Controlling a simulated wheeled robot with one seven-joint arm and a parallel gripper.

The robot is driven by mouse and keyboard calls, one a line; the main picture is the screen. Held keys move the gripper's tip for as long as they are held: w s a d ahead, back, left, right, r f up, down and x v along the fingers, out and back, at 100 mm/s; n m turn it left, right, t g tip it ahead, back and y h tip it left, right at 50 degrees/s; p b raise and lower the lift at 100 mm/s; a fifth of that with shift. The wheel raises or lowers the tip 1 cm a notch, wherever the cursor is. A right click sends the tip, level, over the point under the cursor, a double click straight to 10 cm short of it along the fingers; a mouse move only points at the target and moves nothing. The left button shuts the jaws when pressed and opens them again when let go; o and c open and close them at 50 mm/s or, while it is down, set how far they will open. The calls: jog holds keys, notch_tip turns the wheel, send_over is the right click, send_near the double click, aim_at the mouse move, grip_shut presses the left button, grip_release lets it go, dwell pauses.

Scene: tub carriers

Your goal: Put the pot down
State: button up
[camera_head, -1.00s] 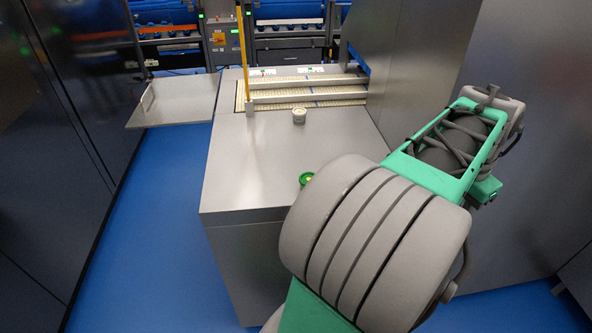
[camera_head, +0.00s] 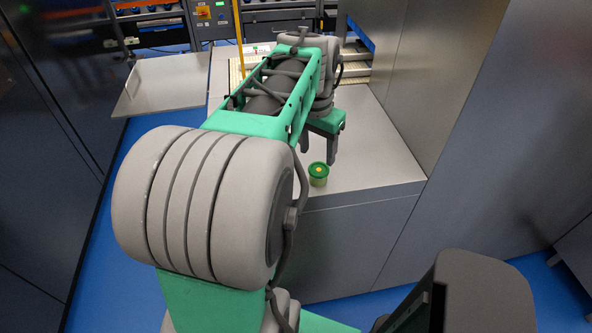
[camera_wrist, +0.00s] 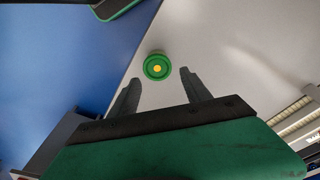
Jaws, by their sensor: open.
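The pot (camera_head: 318,176) is small, with a green lid that has a yellow centre. It stands upright on the grey counter (camera_head: 375,150), close to its front edge. My gripper (camera_head: 317,160) is open and empty, with its fingers pointing down above and just behind the pot in the head view. In the wrist view the pot (camera_wrist: 149,75) shows from above, just beyond the tips of my open gripper (camera_wrist: 159,77) and between their lines. I see no finger touching it.
Trays with pale rows (camera_head: 355,70) lie at the counter's back, partly behind my arm. A tall grey cabinet (camera_head: 450,90) borders the counter on the right. A flat shelf (camera_head: 165,85) is at the left. The counter right of the pot is clear.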

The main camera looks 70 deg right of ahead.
aim_at(319, 168)
jog(key=o, duration=0.4)
jog(key=f, duration=0.4)
jog(key=f+p, duration=0.1)
jog(key=f, duration=0.2)
jog(key=shift+s+d+f, duration=0.1)
jog(key=shift+s+d, duration=0.15)
jog(key=shift+c, duration=0.2)
grip_shut()
